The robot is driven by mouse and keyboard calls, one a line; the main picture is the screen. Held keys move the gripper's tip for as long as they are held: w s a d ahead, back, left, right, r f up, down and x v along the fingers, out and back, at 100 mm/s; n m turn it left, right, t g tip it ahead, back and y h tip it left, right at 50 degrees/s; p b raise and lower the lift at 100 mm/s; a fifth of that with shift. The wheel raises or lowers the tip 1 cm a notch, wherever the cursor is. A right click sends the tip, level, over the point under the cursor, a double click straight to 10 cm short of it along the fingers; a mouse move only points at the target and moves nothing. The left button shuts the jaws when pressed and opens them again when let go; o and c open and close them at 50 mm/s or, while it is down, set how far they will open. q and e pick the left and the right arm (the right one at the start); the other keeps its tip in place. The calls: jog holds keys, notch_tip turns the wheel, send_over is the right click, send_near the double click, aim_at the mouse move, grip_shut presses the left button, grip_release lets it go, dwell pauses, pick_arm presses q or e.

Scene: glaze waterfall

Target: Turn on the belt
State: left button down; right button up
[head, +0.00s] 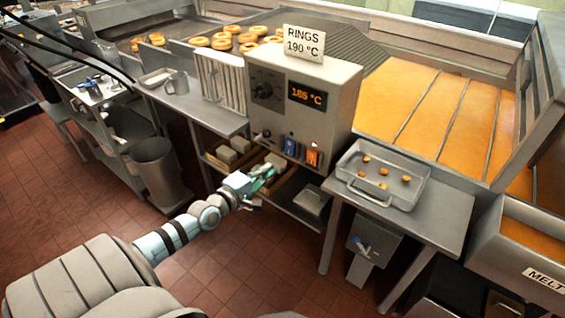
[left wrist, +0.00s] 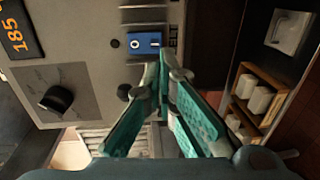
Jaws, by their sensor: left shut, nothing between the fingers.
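The control box (head: 310,90) stands at the fryer's front with a display reading 185 °C. Low on its front are a blue rocker switch (head: 290,146) and a lit orange switch (head: 313,153). In the left wrist view the blue switch (left wrist: 145,41) shows close up, with a partly hidden label beside it. My left gripper (head: 265,176) is shut and empty, below and a little left of the blue switch in the head view. In the wrist view its teal fingertips (left wrist: 163,65) lie just beside the switch; contact cannot be told. My right gripper is not in view.
A black knob (head: 264,90) sits on the box front. A metal tray (head: 382,181) with small brown pieces stands on the table to the right. Shelves (head: 292,209) with boxes lie under the control box. Rings float in the fryer behind. The tiled floor in front is clear.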

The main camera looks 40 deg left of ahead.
aim_at(288, 154)
pick_arm(q)
jog(key=shift+w+a+f+b, duration=0.1)
jog(key=shift+w+f+b, duration=0.1)
jog(key=shift+w+b, duration=0.85)
jog(key=shift+w+d+f+b, duration=0.1)
jog(key=shift+w+f+b, duration=0.15)
jog(key=shift+w, duration=1.4)
jog(key=shift+w+a+f+b, duration=0.15)
jog(key=shift+w+b, duration=0.6)
jog(key=shift+w, duration=0.6)
